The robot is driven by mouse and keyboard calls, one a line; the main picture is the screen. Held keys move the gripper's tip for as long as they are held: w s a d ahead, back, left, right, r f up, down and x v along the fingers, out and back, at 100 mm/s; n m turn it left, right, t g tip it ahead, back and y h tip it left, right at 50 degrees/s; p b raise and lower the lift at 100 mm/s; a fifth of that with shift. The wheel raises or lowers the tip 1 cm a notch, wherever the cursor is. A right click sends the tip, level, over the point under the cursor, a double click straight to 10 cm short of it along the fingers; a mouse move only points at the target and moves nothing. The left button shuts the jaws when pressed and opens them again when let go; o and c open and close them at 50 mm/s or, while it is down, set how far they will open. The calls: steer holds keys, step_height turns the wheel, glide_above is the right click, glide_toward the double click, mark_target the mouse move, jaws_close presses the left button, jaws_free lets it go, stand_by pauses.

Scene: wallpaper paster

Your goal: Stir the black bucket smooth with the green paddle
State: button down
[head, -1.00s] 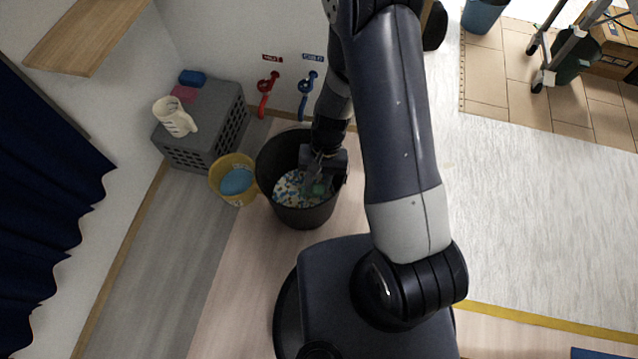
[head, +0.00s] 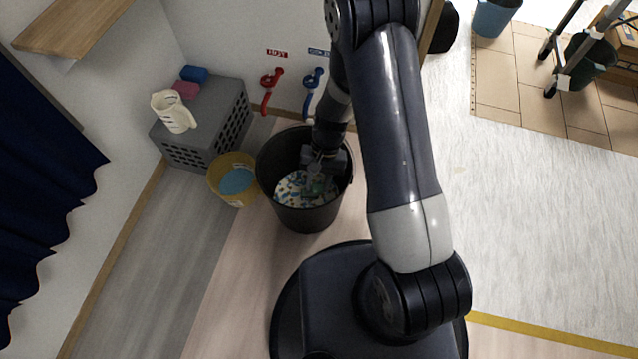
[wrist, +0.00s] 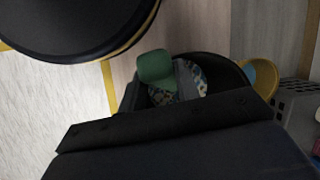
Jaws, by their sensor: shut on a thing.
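The black bucket (head: 307,217) stands on the floor left of my base in the head view. Speckled white, blue and yellowish contents (head: 292,189) lie in it. My gripper (head: 318,180) reaches down inside the bucket, shut on the green paddle, which shows in the wrist view (wrist: 155,66). In the head view only a small green patch of the paddle shows, at the contents. The wrist view shows part of the bucket's rim and the speckled contents behind the paddle. My gripper hides much of the paddle, and I cannot tell how deep it sits.
A yellow bucket (head: 219,193) with blue contents stands just left of the black bucket. A grey crate (head: 205,140) bears a cream jug (head: 174,112) and pink and blue sponges. Red (head: 268,88) and blue (head: 311,92) taps are on the wall behind. Open floor lies to the right.

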steer(key=shift+w+a+f+b, duration=0.2)
steer(key=shift+w+f+b, duration=0.85)
steer(key=shift+f+b, duration=1.25)
steer(key=shift+w+a+f+b, duration=0.15)
steer(key=shift+w+f+b, duration=1.25)
steer(key=shift+f, duration=1.45)
steer(key=shift+w+a+f+b, duration=0.2)
steer(key=shift+w+f+b, duration=0.55)
steer(key=shift+f+b, duration=1.65)
steer(key=shift+f, duration=0.15)
steer(key=shift+w+a, duration=0.1)
steer(key=shift+a, duration=0.05)
